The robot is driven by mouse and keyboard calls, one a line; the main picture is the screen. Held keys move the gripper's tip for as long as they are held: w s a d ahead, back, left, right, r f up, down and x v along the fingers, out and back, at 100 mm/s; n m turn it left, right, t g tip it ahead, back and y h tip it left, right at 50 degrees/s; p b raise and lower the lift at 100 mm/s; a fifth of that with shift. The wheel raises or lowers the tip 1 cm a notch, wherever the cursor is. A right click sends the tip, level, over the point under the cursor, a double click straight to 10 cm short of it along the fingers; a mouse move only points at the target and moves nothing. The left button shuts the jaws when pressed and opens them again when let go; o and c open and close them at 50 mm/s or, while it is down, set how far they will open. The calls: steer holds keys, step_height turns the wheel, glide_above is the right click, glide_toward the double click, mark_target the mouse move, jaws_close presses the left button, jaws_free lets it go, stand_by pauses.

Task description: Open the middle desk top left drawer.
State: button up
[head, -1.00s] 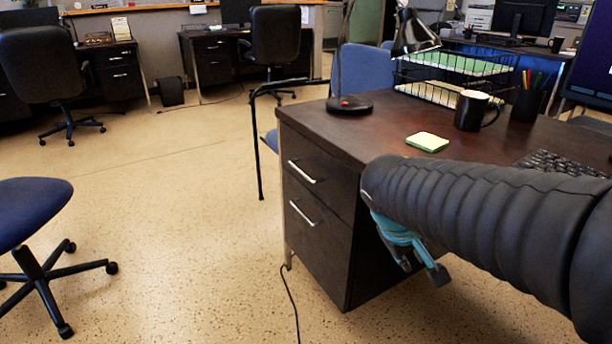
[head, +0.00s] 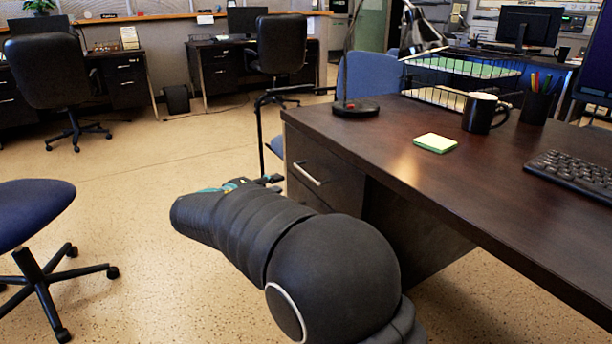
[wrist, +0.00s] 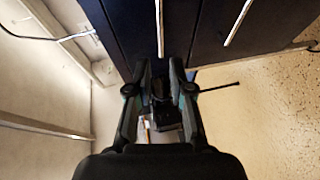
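The middle desk (head: 400,150) has a dark wood top and a dark pedestal. Its top left drawer (head: 335,186) looks closed and carries a silver bar handle (head: 308,174). The lower drawer (head: 303,197) is mostly hidden behind my arm. My gripper (head: 262,182) is left of the drawer fronts, partly hidden by my own wrist. In the wrist view my gripper (wrist: 162,75) is open and empty, its two fingers apart. One silver handle (wrist: 160,28) lines up with the finger gap, ahead of the tips. Another handle (wrist: 238,22) lies to the right.
A lamp base (head: 356,108), sticky notes (head: 436,143), a black mug (head: 485,113) and a keyboard (head: 572,172) are on the desk. A blue chair (head: 372,85) stands behind it, and a blue stool (head: 30,212) at left. Open floor (head: 130,210) lies left of the desk.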

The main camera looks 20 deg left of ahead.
mark_target(305, 174)
steer(key=x, duration=1.3)
steer(key=shift+d+f, duration=0.1)
steer(key=shift+d, duration=0.1)
jaws_close()
